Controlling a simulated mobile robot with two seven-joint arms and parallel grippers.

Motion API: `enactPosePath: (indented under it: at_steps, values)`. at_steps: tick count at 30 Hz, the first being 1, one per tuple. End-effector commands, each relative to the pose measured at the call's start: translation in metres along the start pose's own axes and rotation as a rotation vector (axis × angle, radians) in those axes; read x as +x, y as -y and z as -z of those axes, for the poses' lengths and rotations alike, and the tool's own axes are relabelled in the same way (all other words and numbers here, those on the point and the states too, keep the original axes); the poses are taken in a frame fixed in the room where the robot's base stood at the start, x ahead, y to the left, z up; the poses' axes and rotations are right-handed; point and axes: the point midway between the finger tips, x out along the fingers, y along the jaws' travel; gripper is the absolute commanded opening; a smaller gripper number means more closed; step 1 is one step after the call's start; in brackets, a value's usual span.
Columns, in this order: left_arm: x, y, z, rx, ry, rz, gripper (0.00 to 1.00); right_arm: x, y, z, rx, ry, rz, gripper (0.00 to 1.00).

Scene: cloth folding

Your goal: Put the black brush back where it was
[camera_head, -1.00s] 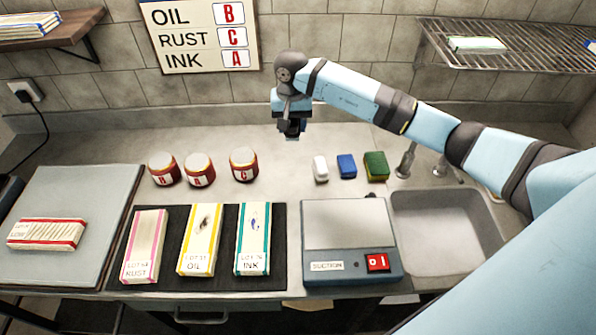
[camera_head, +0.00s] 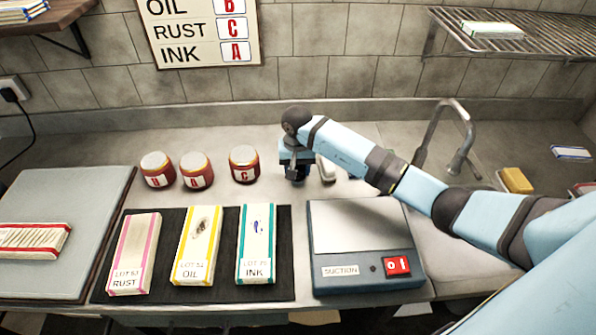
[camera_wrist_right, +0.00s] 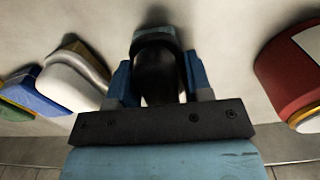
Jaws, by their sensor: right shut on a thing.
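The black brush (camera_wrist_right: 158,75) is in the right wrist view, between the two blue fingers of my right gripper (camera_wrist_right: 156,85). The gripper is shut on it. In the head view my right gripper (camera_head: 297,175) is low over the counter, between the jar marked C (camera_head: 244,164) and a white block (camera_head: 326,168). The brush's lower end is at or just above the counter; I cannot tell if it touches. My left gripper is not in view.
Two more jars (camera_head: 158,169) stand left of jar C. In the wrist view a blue block (camera_wrist_right: 40,92) lies beyond the white one. Cloths lie on a black mat (camera_head: 220,268) in front. A suction box (camera_head: 362,228) and a sink tap (camera_head: 460,130) are right.

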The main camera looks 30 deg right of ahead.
Motion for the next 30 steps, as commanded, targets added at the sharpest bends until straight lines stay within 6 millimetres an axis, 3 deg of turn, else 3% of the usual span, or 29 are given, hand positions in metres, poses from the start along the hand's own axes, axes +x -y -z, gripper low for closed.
enactPosePath:
  at_steps: [11,12,15,25,30]
  values:
    - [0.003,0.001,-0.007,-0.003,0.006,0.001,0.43,0.005,0.0,0.001,0.0,-0.003,0.0,0.27]
    - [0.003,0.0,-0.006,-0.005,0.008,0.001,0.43,0.004,0.0,0.001,0.0,-0.002,0.001,0.51]
    - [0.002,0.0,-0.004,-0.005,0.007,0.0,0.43,0.003,0.0,0.001,0.0,-0.002,0.001,0.72]
    - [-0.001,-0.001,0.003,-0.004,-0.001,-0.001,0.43,0.0,0.0,0.0,0.0,-0.001,0.001,0.72]
    - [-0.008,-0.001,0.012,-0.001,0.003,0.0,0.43,-0.028,-0.001,0.002,0.0,-0.005,-0.002,0.72]
